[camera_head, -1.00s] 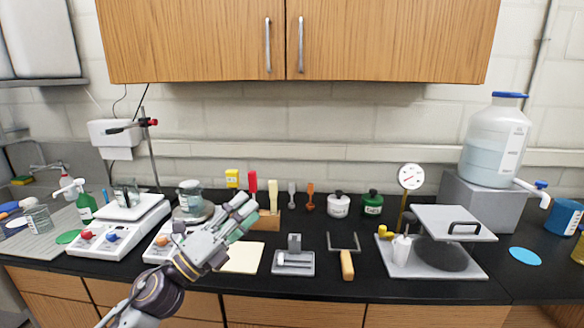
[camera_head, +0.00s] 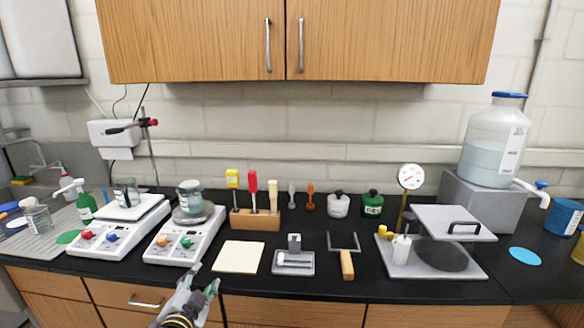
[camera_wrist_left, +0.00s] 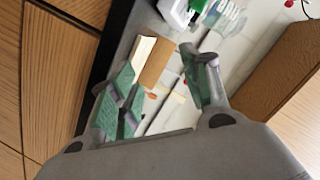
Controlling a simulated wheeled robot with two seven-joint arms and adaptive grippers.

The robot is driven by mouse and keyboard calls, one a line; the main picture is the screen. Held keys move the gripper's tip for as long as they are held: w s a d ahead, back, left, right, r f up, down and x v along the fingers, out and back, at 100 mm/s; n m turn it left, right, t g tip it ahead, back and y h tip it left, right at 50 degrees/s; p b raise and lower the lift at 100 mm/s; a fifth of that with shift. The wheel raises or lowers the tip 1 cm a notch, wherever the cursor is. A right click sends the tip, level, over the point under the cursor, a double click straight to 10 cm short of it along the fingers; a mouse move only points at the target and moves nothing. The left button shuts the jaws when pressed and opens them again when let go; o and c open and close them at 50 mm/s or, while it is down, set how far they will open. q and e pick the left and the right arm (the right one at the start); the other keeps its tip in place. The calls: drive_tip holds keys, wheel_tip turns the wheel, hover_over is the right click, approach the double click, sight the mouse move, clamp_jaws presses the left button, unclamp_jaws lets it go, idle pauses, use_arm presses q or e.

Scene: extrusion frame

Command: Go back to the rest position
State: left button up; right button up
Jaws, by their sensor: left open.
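My left gripper (camera_head: 196,286) is low in the head view, in front of the bench's front edge and below the right hotplate. Its fingers are apart with nothing between them. In the left wrist view the green-padded fingers (camera_wrist_left: 165,88) are spread, with the bench and wooden cabinet fronts beyond them. My right gripper is not in view.
The black bench (camera_head: 330,288) holds two hotplates (camera_head: 160,255), a cream pad (camera_head: 238,256), a wooden tool block (camera_head: 255,222), a small grey device (camera_head: 293,262) and a grey press-like plate (camera_head: 453,222). Wooden drawers (camera_head: 290,312) lie below. A wall cabinet (camera_head: 200,40) hangs above.

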use_arm(q)
drive_tip(key=s+d+f+n+g+h, duration=0.1)
drive_tip(key=s+f+n+g, duration=0.85)
drive_tip(key=s+f, duration=1.2)
wheel_tip(320, 180, down, 31)
drive_tip(key=s+a+m+g, duration=0.2)
drive_tip(key=s+m+g, duration=0.1)
drive_tip(key=g, duration=0.1)
drive_tip(key=s+a+f, duration=0.3)
drive_tip(key=s+f, duration=0.7)
drive_tip(key=s+a+f, duration=0.3)
drive_tip(key=s+f, duration=0.6)
drive_tip(key=s, duration=0.2)
drive_tip(key=shift+a+f+g+y, duration=0.2)
drive_tip(key=shift+f+g+y, duration=0.1)
drive_tip(key=shift+f+g, duration=0.1)
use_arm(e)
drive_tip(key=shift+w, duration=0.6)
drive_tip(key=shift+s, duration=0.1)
